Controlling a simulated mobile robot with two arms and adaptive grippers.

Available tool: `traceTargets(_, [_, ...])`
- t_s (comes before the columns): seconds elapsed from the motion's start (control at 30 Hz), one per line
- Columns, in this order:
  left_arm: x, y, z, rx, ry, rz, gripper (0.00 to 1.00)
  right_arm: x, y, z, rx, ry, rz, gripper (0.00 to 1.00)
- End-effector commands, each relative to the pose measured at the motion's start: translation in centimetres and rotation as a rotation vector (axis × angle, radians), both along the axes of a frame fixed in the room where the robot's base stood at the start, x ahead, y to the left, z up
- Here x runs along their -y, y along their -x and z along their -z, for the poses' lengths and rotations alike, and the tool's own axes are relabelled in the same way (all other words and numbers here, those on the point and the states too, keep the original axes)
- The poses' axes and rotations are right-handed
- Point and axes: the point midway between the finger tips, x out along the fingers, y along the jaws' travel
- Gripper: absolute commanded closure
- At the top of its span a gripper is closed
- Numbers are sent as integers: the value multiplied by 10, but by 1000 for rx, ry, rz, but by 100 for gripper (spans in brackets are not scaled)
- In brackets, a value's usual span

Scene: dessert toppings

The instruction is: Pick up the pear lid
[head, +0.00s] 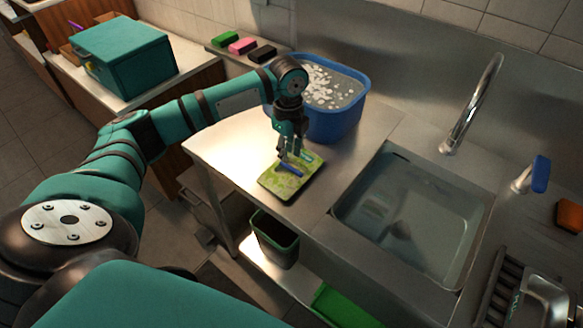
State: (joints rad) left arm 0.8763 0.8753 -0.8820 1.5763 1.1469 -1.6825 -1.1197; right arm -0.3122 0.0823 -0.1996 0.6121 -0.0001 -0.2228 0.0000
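A flat green patterned rectangular piece (273,187) lies on the steel counter, left of the sink. It may be the pear lid, but its picture is too small to make out. A small blue piece (292,170) shows on top of it. My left gripper (290,156) points down over the far part of the green piece, with its fingertips close to the blue piece. I cannot tell whether the fingers touch anything or how far apart they are. My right gripper is not in view.
A blue tub (338,123) of foamy water stands just behind my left gripper. The water-filled sink (366,222) and its tap (477,100) are to the right. Green, pink and black sponges (243,46) lie behind. A dark bin (274,240) is below the counter.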

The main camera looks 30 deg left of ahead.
Motion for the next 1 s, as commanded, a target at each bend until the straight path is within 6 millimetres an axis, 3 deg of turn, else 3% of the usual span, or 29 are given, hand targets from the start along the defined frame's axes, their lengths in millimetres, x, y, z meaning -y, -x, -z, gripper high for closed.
traceTargets(0.27, [2,0,20,-3,0,1,76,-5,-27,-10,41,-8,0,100])
traceTargets(0.5, [6,-2,55,-2,-1,1,76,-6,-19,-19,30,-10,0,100])
traceTargets(0.8, [5,-2,63,1,-2,1,76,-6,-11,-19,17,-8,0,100])
traceTargets(1.0, [5,-2,62,1,-2,1,100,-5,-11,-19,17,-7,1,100])
